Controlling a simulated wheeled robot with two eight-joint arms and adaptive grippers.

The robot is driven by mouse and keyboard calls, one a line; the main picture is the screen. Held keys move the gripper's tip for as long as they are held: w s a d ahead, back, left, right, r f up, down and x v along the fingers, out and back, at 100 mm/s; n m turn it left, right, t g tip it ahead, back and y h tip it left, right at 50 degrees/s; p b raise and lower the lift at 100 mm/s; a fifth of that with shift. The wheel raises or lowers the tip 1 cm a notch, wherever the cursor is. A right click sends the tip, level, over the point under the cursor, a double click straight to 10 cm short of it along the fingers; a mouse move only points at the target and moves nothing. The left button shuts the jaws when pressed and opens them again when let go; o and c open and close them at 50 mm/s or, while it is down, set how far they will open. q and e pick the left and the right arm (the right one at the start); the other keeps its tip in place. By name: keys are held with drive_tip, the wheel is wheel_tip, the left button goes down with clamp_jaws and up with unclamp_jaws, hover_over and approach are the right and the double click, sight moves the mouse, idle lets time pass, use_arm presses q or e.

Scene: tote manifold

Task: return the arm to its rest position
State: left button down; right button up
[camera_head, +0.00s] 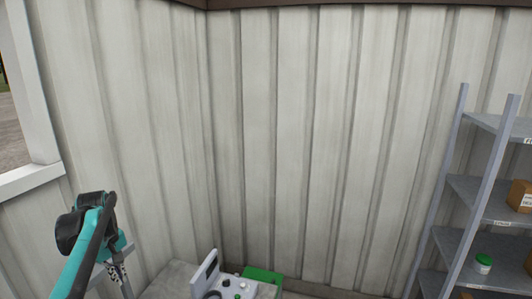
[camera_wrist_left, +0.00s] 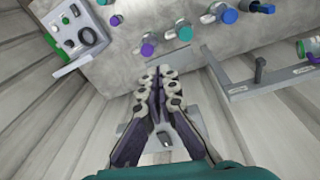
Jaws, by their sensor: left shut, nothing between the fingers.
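My left arm comes in at the lower left of the head view, teal and black. Its gripper (camera_head: 120,274) points downward and is partly cut off by the bottom edge. In the left wrist view the two dark, pad-covered fingers of the left gripper (camera_wrist_left: 162,72) meet at their tips. The gripper is shut with nothing between the fingers. My right gripper is in neither view.
A grey bench surface (camera_wrist_left: 115,75) lies below the left gripper. Purple, teal and blue capped fittings (camera_wrist_left: 184,31) stand on it. A grey shelf rack (camera_head: 470,190) stands right; corrugated walls enclose the corner.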

use_arm(q)
drive_tip(key=s+d+f+m+t+b, duration=0.3)
drive_tip(key=s+d+f+m+b, duration=0.45)
drive_tip(key=d+f+b, duration=0.75)
drive_tip(key=s+d+f+m+t+b, duration=0.1)
drive_tip(key=s+d+f+b, duration=0.2)
drive_tip(key=f, duration=0.4)
drive_tip(key=s+d+f+m+t+b, duration=0.1)
drive_tip(key=s+d+f+m+b, duration=0.1)
drive_tip(key=s+f+b, duration=0.4)
drive_tip(key=s+d+f+m+t+b, duration=0.1)
drive_tip(key=s+d+f+b, duration=0.3)
drive_tip(key=f, duration=0.5)
drive_tip(key=shift+s+d+m+b, duration=0.15)
drive_tip(key=shift+d+m+b, duration=0.1)
drive_tip(key=shift+m+b, duration=0.35)
